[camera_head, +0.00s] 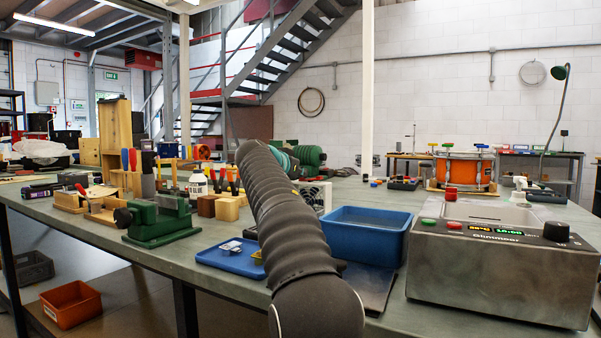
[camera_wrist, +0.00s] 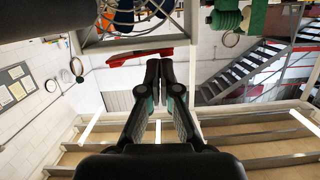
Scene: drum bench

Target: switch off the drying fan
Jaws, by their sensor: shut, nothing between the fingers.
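A pale box with a dark slotted grille (camera_head: 316,196), which looks like the drying fan, stands on the bench. My arm hides its left part, and I cannot make out its switch. My gripper (camera_wrist: 159,62) is shut and empty in the wrist view, its fingertips together. In the head view it is hidden beyond my arm. The wrist picture is upside down. A long red piece (camera_wrist: 139,57) shows close to the left of the fingertips in that picture. I cannot tell what it belongs to or whether the fingers touch it.
A blue bin (camera_head: 368,236) and a steel bath (camera_head: 500,266) with a control panel stand right of my arm. A blue tray (camera_head: 230,259) with small parts and a green vise (camera_head: 158,221) are left of it. Wooden blocks (camera_head: 219,207) sit close to the arm.

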